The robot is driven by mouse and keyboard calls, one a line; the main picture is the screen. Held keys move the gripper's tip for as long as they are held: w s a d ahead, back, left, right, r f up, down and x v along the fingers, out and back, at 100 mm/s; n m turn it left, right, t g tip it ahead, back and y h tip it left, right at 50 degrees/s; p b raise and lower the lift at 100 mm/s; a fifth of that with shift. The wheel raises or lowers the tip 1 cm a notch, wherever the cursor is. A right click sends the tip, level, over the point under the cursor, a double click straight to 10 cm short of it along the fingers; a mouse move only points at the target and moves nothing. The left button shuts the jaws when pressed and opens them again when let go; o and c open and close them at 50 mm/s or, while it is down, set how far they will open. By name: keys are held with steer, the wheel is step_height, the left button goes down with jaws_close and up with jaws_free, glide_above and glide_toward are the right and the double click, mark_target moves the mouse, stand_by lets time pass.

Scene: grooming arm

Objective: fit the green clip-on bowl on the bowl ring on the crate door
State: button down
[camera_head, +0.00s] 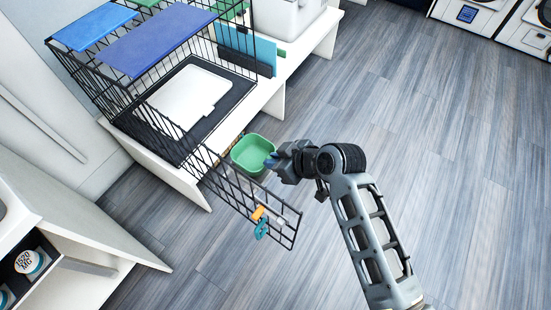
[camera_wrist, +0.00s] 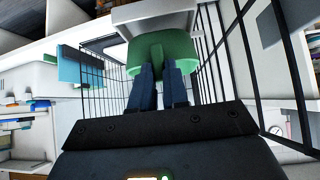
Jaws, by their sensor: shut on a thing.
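The green clip-on bowl (camera_head: 250,155) is held upright beside the open crate door (camera_head: 238,192), a black wire panel. My gripper (camera_head: 274,161) is shut on the bowl's right side. In the wrist view, the two fingers of my gripper (camera_wrist: 161,78) close on a part of the green bowl (camera_wrist: 176,45) at its near side, with the door's bars close on the right. I cannot make out the bowl ring; the bowl may hide it. I cannot tell whether the bowl touches the door.
The black wire crate (camera_head: 150,122) with a white tray inside stands on a white bench (camera_head: 180,178). Blue panels (camera_head: 157,38) lie on its top. An orange latch (camera_head: 258,213) and a teal tag (camera_head: 262,229) hang at the door's free end. The floor on the right is clear.

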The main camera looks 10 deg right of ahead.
steer(key=shift+f+b, duration=1.2)
steer(key=shift+f, duration=0.4)
steer(key=c, duration=1.1)
jaws_free()
steer(key=shift+o, duration=0.2)
steer(key=shift+s+d, duration=0.1)
steer(key=v, duration=0.7)
steer(key=shift+r, duration=0.3)
steer(key=shift+s+d, duration=0.1)
steer(key=shift+d, duration=0.05)
